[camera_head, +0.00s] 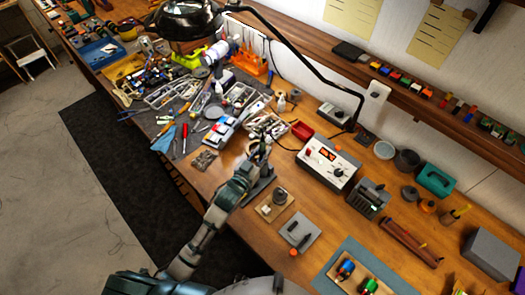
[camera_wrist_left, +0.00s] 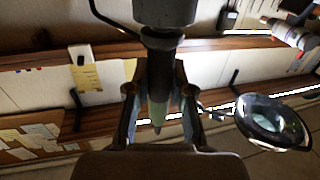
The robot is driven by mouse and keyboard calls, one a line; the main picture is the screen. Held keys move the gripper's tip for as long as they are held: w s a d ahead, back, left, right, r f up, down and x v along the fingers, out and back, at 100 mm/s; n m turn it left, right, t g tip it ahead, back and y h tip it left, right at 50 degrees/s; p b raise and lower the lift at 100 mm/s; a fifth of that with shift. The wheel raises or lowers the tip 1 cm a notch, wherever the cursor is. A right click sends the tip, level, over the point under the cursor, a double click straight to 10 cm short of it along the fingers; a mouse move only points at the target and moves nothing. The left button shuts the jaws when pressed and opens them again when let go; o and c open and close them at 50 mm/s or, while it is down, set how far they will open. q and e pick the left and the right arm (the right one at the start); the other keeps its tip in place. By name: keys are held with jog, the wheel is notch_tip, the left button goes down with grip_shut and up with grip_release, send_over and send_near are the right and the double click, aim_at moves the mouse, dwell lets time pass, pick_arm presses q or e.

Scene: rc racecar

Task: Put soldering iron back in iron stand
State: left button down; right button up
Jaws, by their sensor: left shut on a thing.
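My left gripper (camera_head: 262,152) is over the front part of the bench, left of the soldering station. In the left wrist view its two fingers (camera_wrist_left: 160,108) are closed around the soldering iron, a slim tapered grey-green piece (camera_wrist_left: 157,110) below a dark collar and cylinder. In the head view the iron is too small and covered to make out clearly. A dark base (camera_head: 262,184), seemingly the iron stand, sits beside and just below the gripper, partly hidden by my arm. I cannot tell whether the iron touches it. My right gripper is out of view.
The soldering station (camera_head: 328,162) with a red display stands right of the gripper. Tools and trays crowd the left. A magnifier lamp (camera_wrist_left: 272,120) hangs near the wrist.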

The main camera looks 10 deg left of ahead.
pick_arm(q)
jog(key=shift+f, duration=0.3)
jog(key=c, duration=0.9)
grip_release()
jog(key=shift+c, duration=0.2)
jog(key=shift+s, duration=0.1)
jog(key=v, duration=1.2)
